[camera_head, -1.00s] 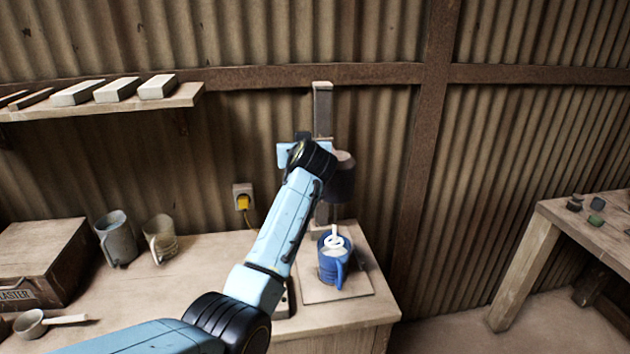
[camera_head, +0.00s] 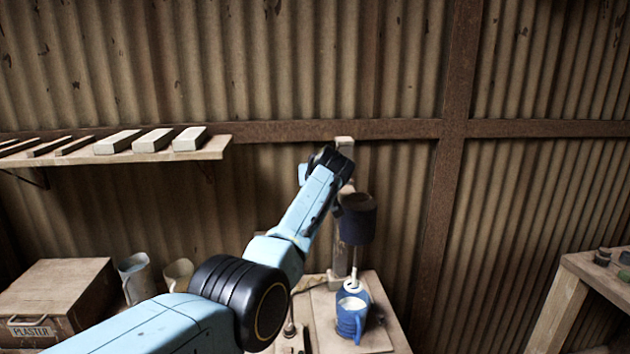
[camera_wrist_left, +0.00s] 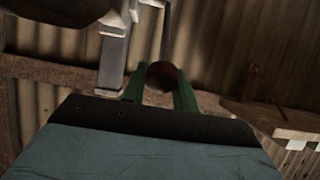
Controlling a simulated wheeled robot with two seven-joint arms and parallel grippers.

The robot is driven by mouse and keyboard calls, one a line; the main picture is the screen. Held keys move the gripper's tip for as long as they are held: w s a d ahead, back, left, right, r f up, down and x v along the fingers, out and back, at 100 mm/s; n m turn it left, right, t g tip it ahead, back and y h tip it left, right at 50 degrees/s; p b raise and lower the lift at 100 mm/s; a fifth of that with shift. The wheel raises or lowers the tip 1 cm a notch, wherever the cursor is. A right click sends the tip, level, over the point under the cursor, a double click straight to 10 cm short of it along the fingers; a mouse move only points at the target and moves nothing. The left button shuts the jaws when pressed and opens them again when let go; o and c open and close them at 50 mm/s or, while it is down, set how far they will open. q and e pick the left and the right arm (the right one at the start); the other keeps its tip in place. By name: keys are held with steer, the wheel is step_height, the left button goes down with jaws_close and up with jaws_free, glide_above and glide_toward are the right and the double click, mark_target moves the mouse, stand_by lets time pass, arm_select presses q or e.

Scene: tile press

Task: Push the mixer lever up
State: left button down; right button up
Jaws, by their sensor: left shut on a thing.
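The mixer stands against the wall, with a grey column (camera_head: 345,146), a dark blue motor head (camera_head: 357,222) and a white whisk (camera_head: 352,284) below it. A blue mug (camera_head: 350,325) with white contents stands under the whisk; I cannot tell whether the whisk tip is inside it. The lever's round reddish-brown knob (camera_wrist_left: 162,75) sits between the green fingers of my left gripper (camera_wrist_left: 160,88) in the left wrist view, and they are shut on it. In the head view, my left wrist hides the lever and the fingers near the column top. My right gripper is not in view.
A shelf (camera_head: 225,148) with several pale blocks is on the wall at left. A plaster box (camera_head: 75,285), a grey jug (camera_head: 135,275) and a beige jug (camera_head: 178,272) stand on the bench at left. Another table (camera_head: 575,268) is at right.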

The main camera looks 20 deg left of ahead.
arm_select(q)
steer(key=shift+w+a+f+g, duration=0.15)
steer(key=shift+w+a+g, duration=0.05)
steer(key=shift+g, duration=0.2)
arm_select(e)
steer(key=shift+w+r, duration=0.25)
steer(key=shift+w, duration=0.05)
arm_select(q)
steer(key=shift+f, duration=0.2)
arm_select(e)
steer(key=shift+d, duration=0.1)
arm_select(q)
steer(key=c, duration=1.5)
jaws_free()
steer(key=o, duration=0.4)
steer(key=shift+w+a+r, duration=0.1)
steer(key=shift+w+r, duration=0.05)
steer(key=shift+w, duration=0.1)
steer(key=shift+s+r, duration=0.15)
steer(key=shift+r, duration=0.05)
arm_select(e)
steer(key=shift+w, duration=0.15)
arm_select(q)
steer(key=shift+d, duration=0.2)
